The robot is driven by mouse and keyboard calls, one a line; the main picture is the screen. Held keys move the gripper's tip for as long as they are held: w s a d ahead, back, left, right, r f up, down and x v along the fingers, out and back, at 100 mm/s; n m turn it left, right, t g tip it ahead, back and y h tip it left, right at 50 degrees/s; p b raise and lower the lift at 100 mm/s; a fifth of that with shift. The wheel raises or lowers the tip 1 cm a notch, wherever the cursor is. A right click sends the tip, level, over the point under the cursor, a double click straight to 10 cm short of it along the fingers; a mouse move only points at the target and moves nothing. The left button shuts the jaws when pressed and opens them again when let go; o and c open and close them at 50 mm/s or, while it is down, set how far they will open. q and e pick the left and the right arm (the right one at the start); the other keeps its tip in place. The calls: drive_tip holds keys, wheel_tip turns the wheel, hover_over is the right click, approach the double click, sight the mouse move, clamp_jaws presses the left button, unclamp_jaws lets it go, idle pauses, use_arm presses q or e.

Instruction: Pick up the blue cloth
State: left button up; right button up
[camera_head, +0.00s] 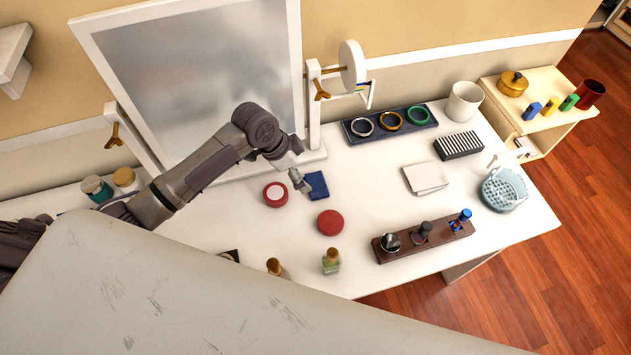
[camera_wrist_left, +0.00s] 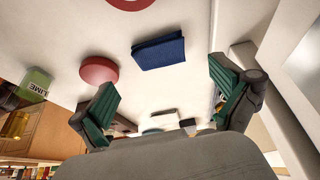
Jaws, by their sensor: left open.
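The blue cloth (camera_head: 317,185) lies folded on the white dressing table, in front of the mirror. It also shows in the left wrist view (camera_wrist_left: 159,52), beyond my fingers and between their directions. My left gripper (camera_head: 300,182) is just left of the cloth in the head view and seems to be above the table. In the left wrist view my left gripper (camera_wrist_left: 165,92) has its two green-padded fingers spread wide with nothing between them. Whether a finger touches the cloth cannot be told. My right gripper is not in view.
A red-rimmed round tin (camera_head: 275,194) and a red disc (camera_head: 330,222) lie close to the cloth. The mirror (camera_head: 195,75) stands behind.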

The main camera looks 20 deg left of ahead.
sight(311, 183)
use_arm(q)
drive_tip(key=shift+w+d+f, duration=0.2)
drive_tip(key=shift+f, duration=0.45)
drive_tip(key=shift+w+f, duration=0.15)
drive_tip(key=shift+f, duration=0.15)
drive_tip(key=shift+d+f, duration=0.1)
drive_tip(key=shift+f, duration=0.1)
drive_tip(key=shift+d+f+p, duration=0.2)
drive_tip(key=shift+f+p, duration=0.1)
drive_tip(key=shift+f, duration=0.05)
drive_tip(key=x, duration=0.3)
drive_tip(key=shift+d+f, duration=0.15)
drive_tip(key=shift+f, duration=0.05)
drive_tip(key=shift+w+f, duration=0.1)
drive_tip(key=shift+f, duration=0.25)
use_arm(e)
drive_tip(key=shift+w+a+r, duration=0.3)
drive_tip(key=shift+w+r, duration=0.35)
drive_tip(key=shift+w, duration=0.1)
use_arm(q)
drive_tip(key=shift+c, duration=0.2)
